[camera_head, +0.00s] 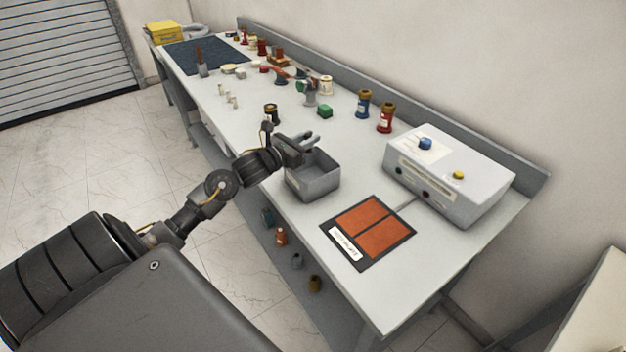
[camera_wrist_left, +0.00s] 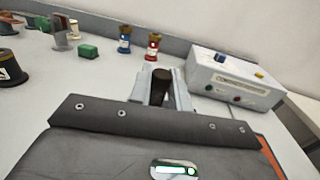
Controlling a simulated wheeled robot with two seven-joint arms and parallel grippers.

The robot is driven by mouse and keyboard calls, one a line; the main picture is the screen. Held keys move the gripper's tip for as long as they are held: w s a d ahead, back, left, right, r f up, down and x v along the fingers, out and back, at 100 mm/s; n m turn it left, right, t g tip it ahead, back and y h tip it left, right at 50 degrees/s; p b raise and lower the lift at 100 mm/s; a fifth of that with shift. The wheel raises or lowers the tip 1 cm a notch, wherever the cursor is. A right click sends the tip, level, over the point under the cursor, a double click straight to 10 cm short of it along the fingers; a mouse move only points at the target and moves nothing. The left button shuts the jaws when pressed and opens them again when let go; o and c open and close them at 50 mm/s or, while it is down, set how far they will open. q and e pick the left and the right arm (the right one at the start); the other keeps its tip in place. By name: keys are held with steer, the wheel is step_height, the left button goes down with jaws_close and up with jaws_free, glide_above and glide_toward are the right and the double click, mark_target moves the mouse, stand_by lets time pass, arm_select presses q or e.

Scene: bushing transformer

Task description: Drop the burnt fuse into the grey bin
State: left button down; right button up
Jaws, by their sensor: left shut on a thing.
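The grey bin (camera_head: 318,187) is an open box on the table, left of the orange-panelled mat. My left gripper (camera_head: 303,146) is over the back part of the bin, at about rim height or a little above. In the left wrist view the gripper (camera_wrist_left: 161,92) is shut on a dark brown, round-topped piece, the burnt fuse (camera_wrist_left: 162,80), which stands up between the pale fingers. In the head view I cannot make out the fuse, and the bin does not show in the left wrist view. My right gripper is not in view.
A white control box (camera_head: 448,180) stands right of the bin. A black mat with orange panels (camera_head: 368,228) lies in front. Blue (camera_head: 363,103) and red (camera_head: 386,117) bushings and a green block (camera_head: 325,111) stand behind. A dark bushing (camera_head: 271,112) stands behind the wrist.

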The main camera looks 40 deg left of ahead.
arm_select(q)
steer(key=c, duration=1.2)
jaws_free()
steer(key=shift+c, duration=0.2)
steer(key=shift+s, duration=0.2)
steer(key=s+a+b, duration=0.1)
steer(key=s+b, duration=0.2)
steer(key=s, duration=0.7)
steer(key=shift+s+a+b, duration=0.2)
steer(key=shift+a+b, duration=0.05)
steer(key=shift+b, duration=0.05)
